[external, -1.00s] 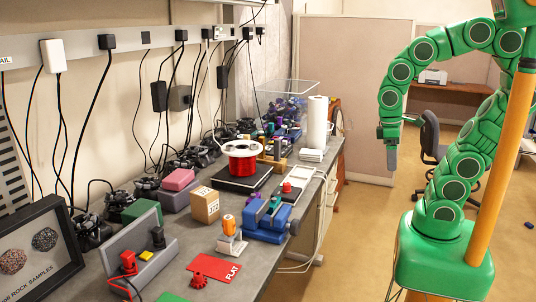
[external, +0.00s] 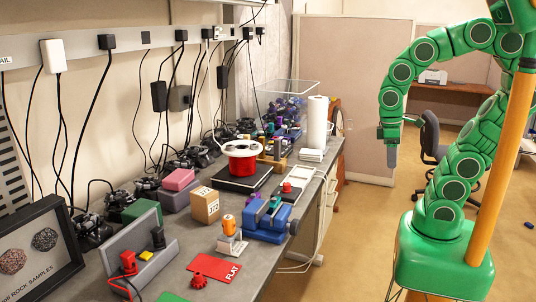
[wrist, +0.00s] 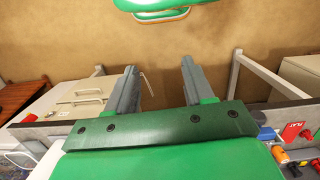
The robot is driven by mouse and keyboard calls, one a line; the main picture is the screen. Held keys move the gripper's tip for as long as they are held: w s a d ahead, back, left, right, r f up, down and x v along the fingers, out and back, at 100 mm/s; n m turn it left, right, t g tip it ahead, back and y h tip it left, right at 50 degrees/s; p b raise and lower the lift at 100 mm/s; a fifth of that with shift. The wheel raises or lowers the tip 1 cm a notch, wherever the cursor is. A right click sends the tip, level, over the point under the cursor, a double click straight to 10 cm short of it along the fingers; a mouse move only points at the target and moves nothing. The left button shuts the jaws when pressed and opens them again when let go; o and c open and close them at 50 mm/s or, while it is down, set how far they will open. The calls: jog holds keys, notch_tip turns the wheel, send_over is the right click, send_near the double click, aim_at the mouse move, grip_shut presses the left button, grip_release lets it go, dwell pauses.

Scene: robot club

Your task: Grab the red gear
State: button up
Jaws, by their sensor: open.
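The red gear (external: 199,281) is small and toothed. It lies on the grey workbench (external: 205,240) near its front edge, just below a flat red card marked FLAT (external: 216,267) in the external view. My gripper (external: 388,142) hangs pointing down over the floor, well to the right of the bench and apart from the gear. In the wrist view my gripper (wrist: 160,72) shows two grey fingers wide apart with only brown floor between them.
A red wire spool (external: 242,172) is farther back. Open floor separates my arm from the bench.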

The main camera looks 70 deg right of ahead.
jog(key=w+a+r+n+t, duration=0.1)
jog(key=w+a+r+n, duration=0.25)
jog(key=w, duration=0.65)
jog(key=w+a+r+n+h, duration=0.15)
jog(key=w+n, duration=0.35)
jog(key=w, duration=0.6)
jog(key=w+a+r+n+t, duration=0.1)
jog(key=w+a+r+n, duration=0.25)
jog(key=w, duration=0.65)
jog(key=w+a+f+n, duration=0.4)
jog(key=w+a+n, duration=0.6)
jog(key=a, duration=0.5)
jog(key=n+y, duration=0.2)
jog(key=n, duration=1.2)
send_over(197, 271)
notch_tip(197, 271, down, 13)
jog(key=shift+s+a+f+h, duration=0.15)
jog(key=shift+s+a+h, duration=0.15)
jog(key=shift+a, duration=0.25)
jog(key=shift+f, duration=0.45)
jog(key=shift+w+d+f, duration=0.1)
jog(key=shift+d+f, duration=0.05)
jog(key=shift+f, duration=1.55)
jog(key=shift+d+f, duration=0.15)
jog(key=shift+f, duration=1.5)
jog(key=c, duration=0.8)
